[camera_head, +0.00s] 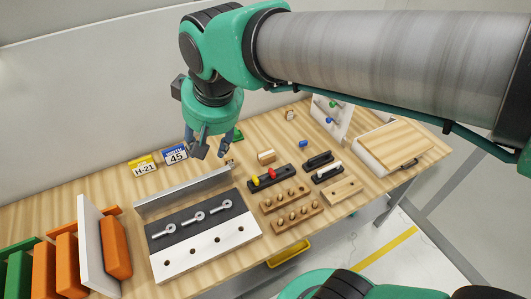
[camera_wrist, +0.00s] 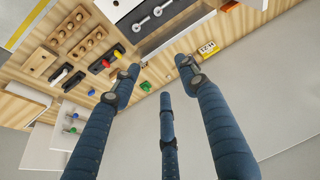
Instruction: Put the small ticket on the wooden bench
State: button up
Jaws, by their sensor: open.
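Two ticket-like cards stand at the back of the wooden bench (camera_head: 60,205): a yellow and white one marked H-21 (camera_head: 143,165) and a blue and white one marked 45 (camera_head: 175,155). I cannot tell which is the small ticket. The yellow card also shows in the wrist view (camera_wrist: 207,46), just past a fingertip; I cannot make out the blue card there. My gripper (camera_head: 211,147) hangs above the back of the bench, just right of the blue card. Its dark blue fingers (camera_wrist: 160,72) are spread with nothing between them.
A metal fence (camera_head: 185,193) and a black and white plate (camera_head: 205,240) with eye bolts stand in front of the cards. Wooden peg blocks (camera_head: 290,215) and black trays (camera_head: 270,178) lie to the right. Orange boards (camera_head: 115,248) stand at left. The wall is close behind.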

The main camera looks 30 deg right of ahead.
jog(key=s+d+f+m+t+h, duration=0.1)
jog(key=s+d+f+m, duration=0.1)
jog(key=s+d, duration=0.8)
jog(key=shift+s+d, duration=0.35)
jog(key=shift+s, duration=0.1)
notch_tip(320, 180, down, 5)
jog(key=b, duration=0.5)
jog(key=shift+f, duration=0.1)
